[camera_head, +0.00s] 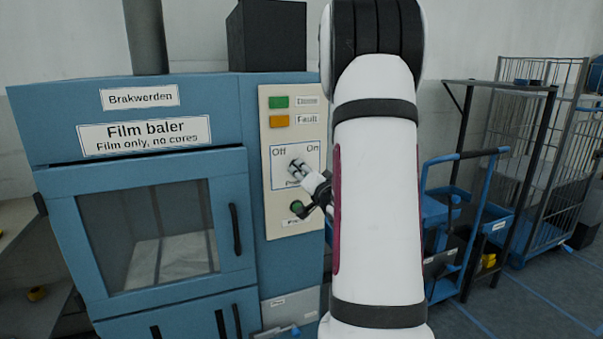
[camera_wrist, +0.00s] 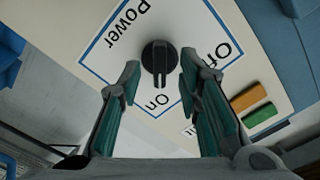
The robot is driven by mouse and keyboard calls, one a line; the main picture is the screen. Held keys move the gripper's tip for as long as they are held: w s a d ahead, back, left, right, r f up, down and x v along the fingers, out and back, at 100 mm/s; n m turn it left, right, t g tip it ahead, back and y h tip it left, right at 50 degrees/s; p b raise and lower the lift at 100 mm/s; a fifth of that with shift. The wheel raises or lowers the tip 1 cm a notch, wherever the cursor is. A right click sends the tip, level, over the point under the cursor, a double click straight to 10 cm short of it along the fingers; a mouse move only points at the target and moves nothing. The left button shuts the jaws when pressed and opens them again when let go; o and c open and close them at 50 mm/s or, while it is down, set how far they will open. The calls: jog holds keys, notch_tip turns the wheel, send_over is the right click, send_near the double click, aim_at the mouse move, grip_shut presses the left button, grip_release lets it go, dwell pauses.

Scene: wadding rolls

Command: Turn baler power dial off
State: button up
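The baler power dial (camera_wrist: 160,56) is a black round knob with a raised ridge on a white label in the wrist view. Its ridge points toward the word "On", away from "Off". My gripper (camera_wrist: 159,66) is open, with one finger on each side of the dial. I see a gap between each fingertip and the knob, and no clear contact. In the head view my gripper (camera_head: 299,174) is in front of the cream control panel (camera_head: 281,222) and largely hides the dial. The panel is on the blue film baler (camera_head: 240,150).
A green lamp (camera_head: 279,102) and an orange fault lamp (camera_head: 279,121) are above the dial. The baler door handle (camera_head: 236,229) is to the left. A blue cart (camera_head: 470,220) and a wire cage (camera_head: 550,170) stand to the right.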

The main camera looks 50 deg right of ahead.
jog(key=shift+x, duration=0.85)
jog(key=shift+c, duration=0.3)
grip_shut()
